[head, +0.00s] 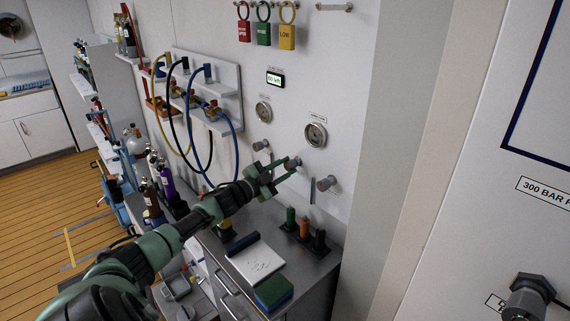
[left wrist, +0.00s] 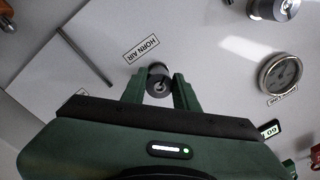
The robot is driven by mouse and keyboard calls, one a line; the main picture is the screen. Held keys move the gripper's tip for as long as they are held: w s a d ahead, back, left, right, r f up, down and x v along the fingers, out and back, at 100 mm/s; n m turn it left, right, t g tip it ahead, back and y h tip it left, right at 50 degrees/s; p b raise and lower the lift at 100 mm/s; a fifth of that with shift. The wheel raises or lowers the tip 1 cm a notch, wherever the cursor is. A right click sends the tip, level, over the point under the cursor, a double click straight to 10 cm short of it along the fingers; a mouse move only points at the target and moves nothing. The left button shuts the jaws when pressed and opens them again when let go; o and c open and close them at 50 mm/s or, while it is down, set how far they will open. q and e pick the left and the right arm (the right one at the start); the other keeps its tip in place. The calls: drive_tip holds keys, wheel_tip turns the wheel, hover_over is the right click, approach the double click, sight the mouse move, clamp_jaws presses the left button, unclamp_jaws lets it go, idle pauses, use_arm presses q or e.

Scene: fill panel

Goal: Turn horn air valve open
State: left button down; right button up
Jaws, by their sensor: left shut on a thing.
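The horn air valve is a small grey round knob (head: 294,162) on the white wall panel. In the left wrist view the knob (left wrist: 157,81) sits beside a HORN AIR label (left wrist: 141,47). My left gripper (head: 288,166) has its two green fingers on either side of the knob and is shut on it. The fingers hide part of the knob's sides. The left wrist view shows the gripper (left wrist: 159,88) straight in front of the panel. My right gripper is not in view.
Other grey knobs sit at left (head: 260,145) and right (head: 327,183) on the panel. A round gauge (head: 316,134) and a small display (head: 275,79) are above. A metal bench (head: 322,258) below carries a notepad (head: 254,263), a sponge (head: 273,293) and coloured handles (head: 305,228).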

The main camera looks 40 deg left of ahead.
use_arm(q)
drive_tip(key=n+p, duration=0.1)
drive_tip(key=n, duration=0.3)
drive_tip(key=shift+d+f+n+p, duration=0.1)
drive_tip(key=shift+n+p, duration=0.2)
drive_tip(key=shift+p, duration=0.1)
drive_tip(key=shift+f+n+p, duration=0.1)
drive_tip(key=shift+n+p, duration=0.4)
drive_tip(key=shift+n, duration=1.2)
drive_tip(key=shift+d, duration=0.1)
drive_tip(key=shift+f, duration=0.1)
drive_tip(key=c, duration=1.1)
unclamp_jaws()
drive_tip(key=shift+s, duration=0.15)
